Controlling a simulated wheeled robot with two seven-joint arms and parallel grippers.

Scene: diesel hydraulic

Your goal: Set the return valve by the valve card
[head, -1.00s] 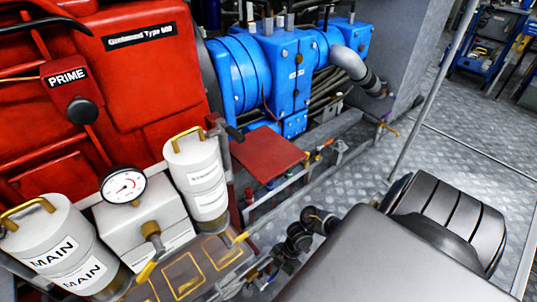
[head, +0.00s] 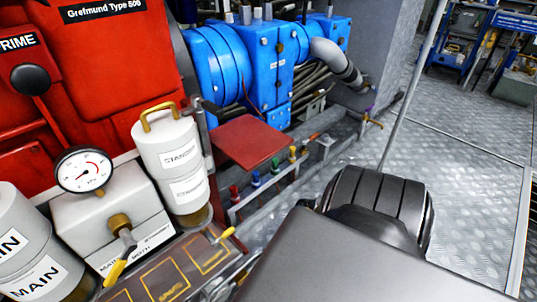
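Several small valves with red, blue, green and yellow handles (head: 274,166) stand in a row on a low rail beside the engine. Further right along the rail is a valve with a purple part and a yellow lever (head: 374,122). A yellow-handled lever valve (head: 116,272) sits under the pressure gauge (head: 85,170), on the grey filter block. I cannot tell which of these is the return valve. No valve card can be made out. Neither of my grippers is in view.
White canisters marked STANDBY (head: 180,162) and MAIN (head: 35,275) flank the filter block. A flat red plate (head: 250,142) juts out above the valve rail. The red engine (head: 120,70) and blue pump housing (head: 268,66) stand behind. Chequered floor (head: 455,150) is open at right.

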